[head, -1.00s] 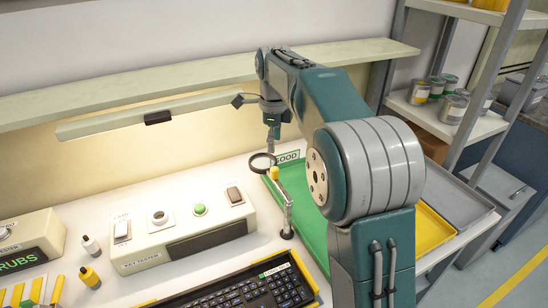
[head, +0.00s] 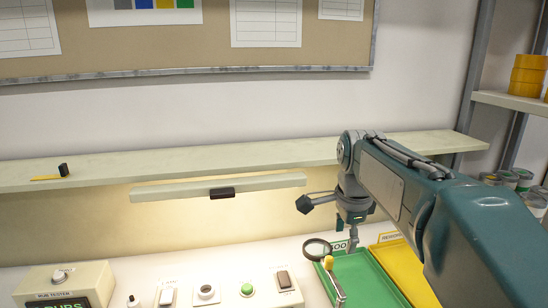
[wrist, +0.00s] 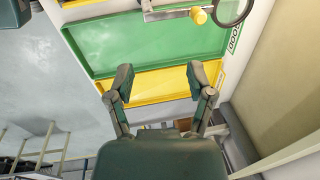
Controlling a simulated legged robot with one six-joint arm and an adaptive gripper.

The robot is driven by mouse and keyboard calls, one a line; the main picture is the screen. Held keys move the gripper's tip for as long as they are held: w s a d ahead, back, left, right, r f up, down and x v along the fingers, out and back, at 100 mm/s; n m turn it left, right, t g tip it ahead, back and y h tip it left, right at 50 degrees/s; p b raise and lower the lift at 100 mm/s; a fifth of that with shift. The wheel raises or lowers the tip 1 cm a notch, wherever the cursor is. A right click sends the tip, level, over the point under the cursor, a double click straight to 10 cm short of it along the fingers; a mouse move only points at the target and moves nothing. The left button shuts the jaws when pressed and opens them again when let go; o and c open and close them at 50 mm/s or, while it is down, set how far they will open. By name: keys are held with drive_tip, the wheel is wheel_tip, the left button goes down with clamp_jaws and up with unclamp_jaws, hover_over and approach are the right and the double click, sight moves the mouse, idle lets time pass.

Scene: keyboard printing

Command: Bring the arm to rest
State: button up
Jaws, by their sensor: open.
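My gripper (head: 353,236) hangs near the GOOD label at the back of the green tray (head: 365,275) in the head view. In the wrist view my gripper (wrist: 161,78) has its two fingers spread apart with nothing between them. Beyond the fingertips lie the empty-looking green tray (wrist: 150,45) and the yellow tray (wrist: 150,84). My arm comes in from the right of the head view, bent at the elbow.
A magnifier (head: 318,249) on a stand is close to the gripper's left. A shelf ledge (head: 110,172) and a lamp bar (head: 160,193) run along the wall. A tester box (head: 230,292) stands at the front. Cans (head: 523,178) are on the right rack.

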drive_tip(key=s+f+n+t, duration=0.2)
drive_tip(key=s+f+n, duration=0.1)
drive_tip(key=s+n, duration=0.5)
drive_tip(key=s+f+n+t, duration=0.1)
drive_tip(key=s+f+n, duration=0.3)
drive_tip(key=s+n, duration=0.4)
drive_tip(key=s, duration=0.5)
drive_tip(key=shift+s+f+t, duration=0.3)
drive_tip(key=shift+t, duration=0.1)
